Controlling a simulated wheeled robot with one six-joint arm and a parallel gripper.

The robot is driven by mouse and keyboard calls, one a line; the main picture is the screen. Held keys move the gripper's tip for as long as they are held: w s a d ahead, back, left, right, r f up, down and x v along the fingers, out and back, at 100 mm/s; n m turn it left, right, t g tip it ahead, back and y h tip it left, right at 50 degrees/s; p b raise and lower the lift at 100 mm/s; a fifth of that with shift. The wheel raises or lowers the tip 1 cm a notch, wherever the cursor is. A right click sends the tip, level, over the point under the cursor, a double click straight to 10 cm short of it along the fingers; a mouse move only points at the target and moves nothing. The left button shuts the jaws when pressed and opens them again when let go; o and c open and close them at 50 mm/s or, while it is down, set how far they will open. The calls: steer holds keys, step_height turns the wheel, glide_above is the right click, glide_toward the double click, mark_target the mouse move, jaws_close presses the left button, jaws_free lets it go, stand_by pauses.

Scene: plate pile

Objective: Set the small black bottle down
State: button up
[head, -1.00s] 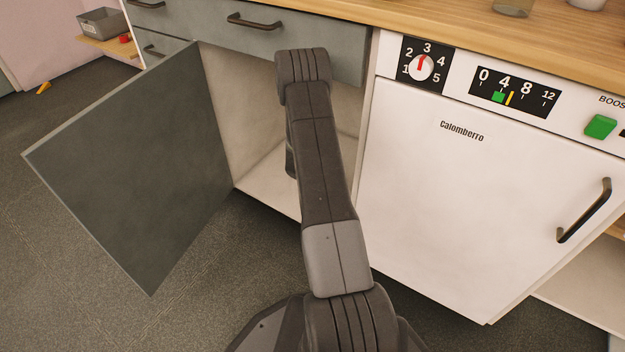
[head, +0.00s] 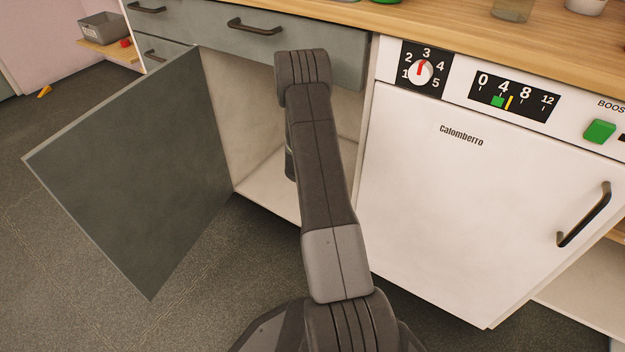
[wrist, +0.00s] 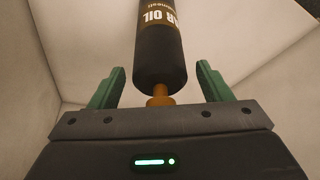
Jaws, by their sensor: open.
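The small black bottle (wrist: 158,60) shows in the wrist view with a brown label marked with letters ending in "OIL" and an orange-brown cap. Its cap end points toward my gripper's palm. My gripper (wrist: 160,82) is open, with one green finger on each side of the bottle and a visible gap on both sides. The bottle's far end runs out of the picture, so what it rests on is hidden.
The grey cabinet door (head: 135,170) stands wide open on the left. A drawer (head: 290,45) is above the opening. A white dishwasher (head: 470,200) is close on the right. Pale cabinet walls (wrist: 260,40) surround the gripper. A wooden worktop (head: 450,30) runs above.

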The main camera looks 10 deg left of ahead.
steer(key=p+v, duration=0.2)
steer(key=v, duration=0.8)
steer(key=shift+s+r, duration=0.2)
steer(key=shift+r, duration=0.15)
